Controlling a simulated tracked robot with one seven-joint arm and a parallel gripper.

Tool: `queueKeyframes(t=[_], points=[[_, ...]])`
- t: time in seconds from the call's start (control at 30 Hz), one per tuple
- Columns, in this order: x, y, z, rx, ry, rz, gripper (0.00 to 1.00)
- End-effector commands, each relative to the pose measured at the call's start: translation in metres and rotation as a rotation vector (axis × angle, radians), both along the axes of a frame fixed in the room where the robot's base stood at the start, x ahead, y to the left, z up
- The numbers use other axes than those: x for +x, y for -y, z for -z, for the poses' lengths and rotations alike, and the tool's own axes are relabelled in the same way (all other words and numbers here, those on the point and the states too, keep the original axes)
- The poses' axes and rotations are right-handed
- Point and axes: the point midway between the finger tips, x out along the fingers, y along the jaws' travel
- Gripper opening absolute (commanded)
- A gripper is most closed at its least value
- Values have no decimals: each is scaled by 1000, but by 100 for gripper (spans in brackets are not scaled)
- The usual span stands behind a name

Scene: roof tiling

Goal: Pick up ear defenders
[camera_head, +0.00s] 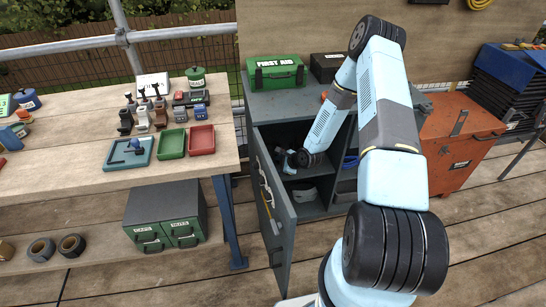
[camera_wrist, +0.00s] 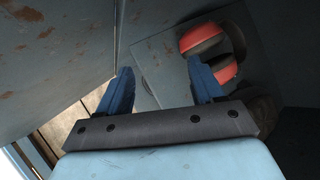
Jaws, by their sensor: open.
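Red-orange ear defenders with a dark band (camera_wrist: 203,38) lie on a grey surface inside the cabinet in the wrist view. My gripper (camera_wrist: 164,82) is open and empty, with its two blue fingers apart. The ear defenders are beyond and to the right of the fingertips; the right finger overlaps the lower cup in the picture. In the head view my gripper (camera_head: 291,161) reaches into the open left bay of the grey cabinet (camera_head: 254,107). The ear defenders cannot be made out in the head view.
The cabinet's open door (camera_head: 272,188) stands to the left of my gripper. A shelf divider is to the right. A green first aid box (camera_head: 276,73) and a dark case (camera_head: 327,66) sit on top. A wooden workbench (camera_head: 60,98) is at left, an orange chest (camera_head: 458,145) at right.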

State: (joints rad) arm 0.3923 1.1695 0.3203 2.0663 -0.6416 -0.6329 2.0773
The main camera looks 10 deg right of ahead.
Motion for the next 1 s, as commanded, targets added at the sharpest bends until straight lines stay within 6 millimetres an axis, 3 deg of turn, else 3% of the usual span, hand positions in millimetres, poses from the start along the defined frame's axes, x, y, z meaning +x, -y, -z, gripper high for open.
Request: queueKeyframes(t=[0.1, 0.4, 0.7, 1.0], points=[[7, -5, 19, 128, 52, 103, 67], [22, -1, 47, 444, 207, 390, 67], [19, 25, 67, 729, 380, 703, 67], [9, 47, 76, 868, 494, 879, 67]])
